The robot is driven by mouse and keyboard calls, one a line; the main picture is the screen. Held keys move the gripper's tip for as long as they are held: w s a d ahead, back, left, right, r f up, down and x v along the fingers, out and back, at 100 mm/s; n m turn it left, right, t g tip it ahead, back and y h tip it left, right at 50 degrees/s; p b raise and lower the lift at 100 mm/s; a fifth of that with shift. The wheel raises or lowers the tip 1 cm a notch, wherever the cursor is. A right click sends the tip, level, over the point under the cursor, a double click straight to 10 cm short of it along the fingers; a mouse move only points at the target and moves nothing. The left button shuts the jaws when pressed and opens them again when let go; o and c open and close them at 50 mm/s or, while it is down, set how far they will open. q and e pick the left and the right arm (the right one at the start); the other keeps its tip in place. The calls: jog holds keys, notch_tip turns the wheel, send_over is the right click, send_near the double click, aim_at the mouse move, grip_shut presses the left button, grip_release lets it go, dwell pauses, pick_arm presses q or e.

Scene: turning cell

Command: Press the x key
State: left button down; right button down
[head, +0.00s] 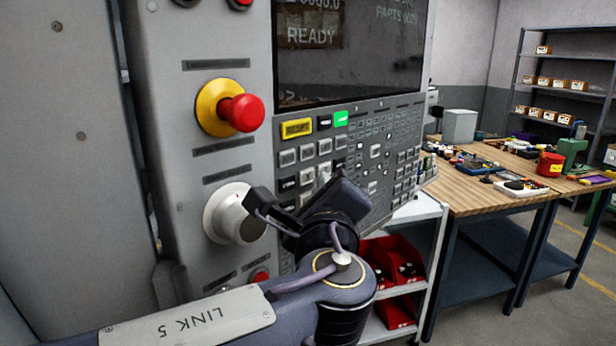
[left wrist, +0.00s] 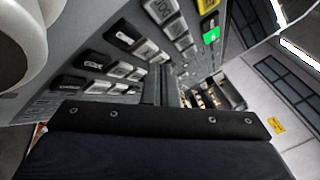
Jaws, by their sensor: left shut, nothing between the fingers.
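The machine's control panel (head: 345,125) carries rows of grey, white and black keys under a screen; the key labels are too small or blurred to tell which is the x key. Part of the keypad is hidden behind my left wrist. My left gripper (head: 325,175) is in front of the lower left keys, its fingers mostly hidden by its own body. In the left wrist view the shut, empty fingers (left wrist: 156,75) point at the panel among the keys, with a column of black keys (left wrist: 93,62) to their left. I cannot tell whether they touch a key. My right gripper is not in view.
A red emergency button (head: 240,112) on a yellow ring and a grey-white knob (head: 232,213) stick out left of the keys. A green lit key (head: 341,119) and a yellow key (head: 297,128) sit above. A wooden workbench (head: 465,190) stands at right.

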pick_arm(q)
jog(key=shift+a, duration=0.1)
dwell(0.5)
jog(key=shift+w+a, duration=0.2)
jog(key=shift+w, duration=0.1)
jog(key=shift+w+a+b, duration=0.25)
jog(key=shift+b, duration=0.05)
dwell(0.7)
jog(key=shift+s+d, duration=0.55)
jog(key=s+d, duration=0.3)
jog(key=shift+s+d, duration=0.25)
jog(key=shift+s, duration=0.05)
dwell(0.5)
dwell(0.4)
